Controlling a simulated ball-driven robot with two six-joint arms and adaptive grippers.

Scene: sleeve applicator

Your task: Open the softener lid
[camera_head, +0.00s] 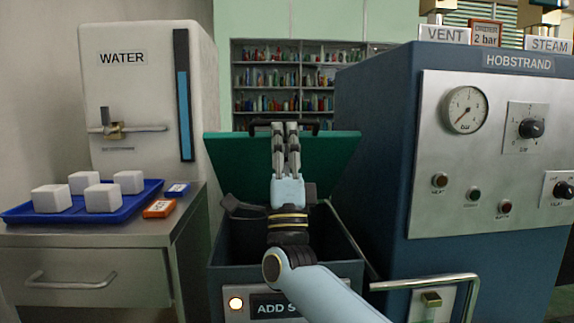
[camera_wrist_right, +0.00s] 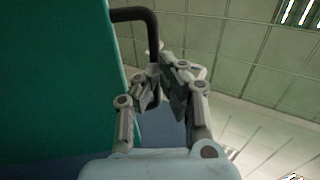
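The softener lid (camera_head: 235,155) is a dark green panel tilted up and back, standing open above a dark bin (camera_head: 228,245). A black bar handle (camera_head: 310,124) runs along its top edge. My right gripper (camera_head: 285,126) points up in front of the lid, with its fingertips at the middle of the handle. In the right wrist view the black handle (camera_wrist_right: 151,28) passes between the close-set fingers (camera_wrist_right: 162,82), which look shut on it; the green lid (camera_wrist_right: 60,70) fills the left side. My left gripper is not in view.
The bin front has a lit lamp (camera_head: 236,303) and a partly hidden "ADD S..." label (camera_head: 268,308). A blue steam machine (camera_head: 375,160) with a metal rail (camera_head: 425,284) stands right. A water unit (camera_head: 140,90) and a blue tray (camera_head: 75,214) with white blocks are left.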

